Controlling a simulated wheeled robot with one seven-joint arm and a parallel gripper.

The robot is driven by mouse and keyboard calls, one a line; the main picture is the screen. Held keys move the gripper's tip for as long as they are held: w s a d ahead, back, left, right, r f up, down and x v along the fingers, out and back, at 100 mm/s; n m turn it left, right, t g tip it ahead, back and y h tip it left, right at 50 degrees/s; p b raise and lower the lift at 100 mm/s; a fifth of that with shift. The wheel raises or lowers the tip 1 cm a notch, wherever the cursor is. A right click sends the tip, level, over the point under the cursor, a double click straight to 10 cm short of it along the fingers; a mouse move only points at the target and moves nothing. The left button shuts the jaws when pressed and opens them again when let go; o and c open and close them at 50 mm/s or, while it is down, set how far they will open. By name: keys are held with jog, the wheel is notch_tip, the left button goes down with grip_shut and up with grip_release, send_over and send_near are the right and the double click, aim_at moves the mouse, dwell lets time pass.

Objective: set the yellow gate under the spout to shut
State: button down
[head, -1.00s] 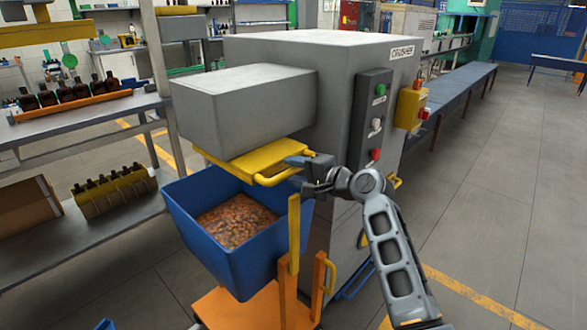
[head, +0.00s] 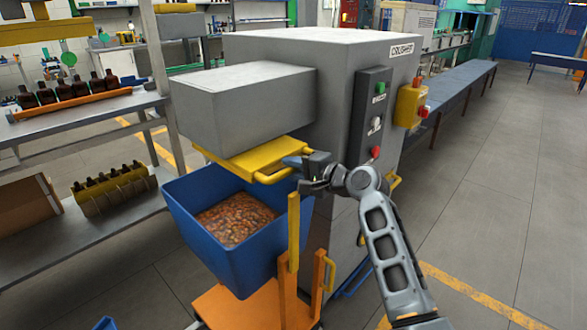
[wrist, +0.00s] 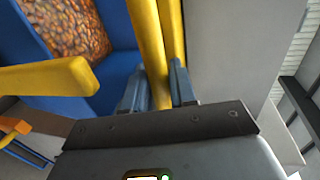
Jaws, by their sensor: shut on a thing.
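The yellow gate (head: 232,160) is a flat plate under the grey spout box (head: 243,108) of the crusher, sticking out toward the front with a handle bar (head: 272,177) along its near edge. My gripper (head: 298,165) is at the right end of that handle. In the wrist view, my gripper's fingers (wrist: 158,88) are shut on a yellow bar (wrist: 150,45) of the handle. Part of the gate under the spout is hidden by the spout box.
A blue bin (head: 222,245) of brown pieces stands below the gate on an orange cart (head: 250,308). A yellow upright post (head: 293,232) rises close below my gripper. The crusher (head: 335,60) body is just behind. Open floor (head: 490,220) lies to the right.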

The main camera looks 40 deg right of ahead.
jog(key=x, duration=0.3)
jog(key=shift+w+r, duration=0.35)
jog(key=shift+w, duration=0.15)
jog(key=c, duration=1.1)
grip_release()
jog(key=shift+w, duration=0.1)
jog(key=shift+o, duration=0.2)
jog(key=b+v, duration=0.1)
jog(key=v, duration=0.6)
jog(key=shift+s, duration=0.4)
